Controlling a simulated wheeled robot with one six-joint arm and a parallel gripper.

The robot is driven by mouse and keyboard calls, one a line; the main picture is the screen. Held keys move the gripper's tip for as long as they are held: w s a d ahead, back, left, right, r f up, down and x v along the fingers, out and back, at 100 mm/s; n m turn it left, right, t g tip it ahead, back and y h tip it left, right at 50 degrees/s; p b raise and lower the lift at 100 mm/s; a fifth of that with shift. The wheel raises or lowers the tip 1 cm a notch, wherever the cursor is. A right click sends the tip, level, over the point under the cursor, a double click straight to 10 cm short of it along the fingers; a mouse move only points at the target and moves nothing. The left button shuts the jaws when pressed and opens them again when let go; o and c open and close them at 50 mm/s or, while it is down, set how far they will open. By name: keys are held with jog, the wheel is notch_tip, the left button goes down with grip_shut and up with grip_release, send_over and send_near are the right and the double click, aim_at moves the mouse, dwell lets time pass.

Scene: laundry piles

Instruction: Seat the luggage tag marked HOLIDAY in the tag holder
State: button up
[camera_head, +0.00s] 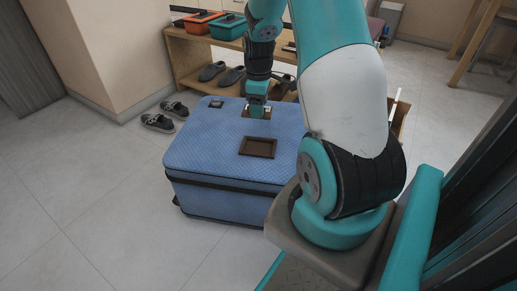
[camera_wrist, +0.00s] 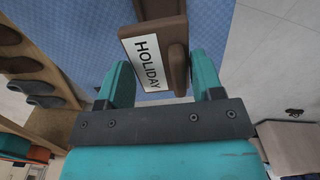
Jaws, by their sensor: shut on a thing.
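A blue suitcase (camera_head: 205,150) stands on the floor with the tag holder (camera_head: 258,148), a dark brown recessed frame, on its top. My gripper (camera_head: 257,108) is over the far part of the suitcase top, beyond the holder. It is shut on the HOLIDAY tag, a brown piece with a white label (camera_wrist: 147,60) and a raised brown grip, between the teal fingers in the wrist view. The brown tag (camera_head: 248,114) also shows below the fingers in the head view. Its height above the suitcase is hard to tell. A brown piece at the wrist view's top edge is cut off.
A wooden shelf (camera_head: 187,62) behind holds shoes, an orange box (camera_head: 197,22) and a teal box (camera_head: 228,27). Sandals (camera_head: 158,122) lie left of the suitcase. A small dark patch (camera_head: 216,103) is on its far left top. Floor at front left is clear.

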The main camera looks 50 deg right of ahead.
aim_at(258, 148)
notch_tip(258, 148, down, 14)
jog(key=b, duration=0.6)
jog(key=shift+f, duration=0.1)
jog(key=o, duration=0.9)
jog(key=shift+r, duration=0.2)
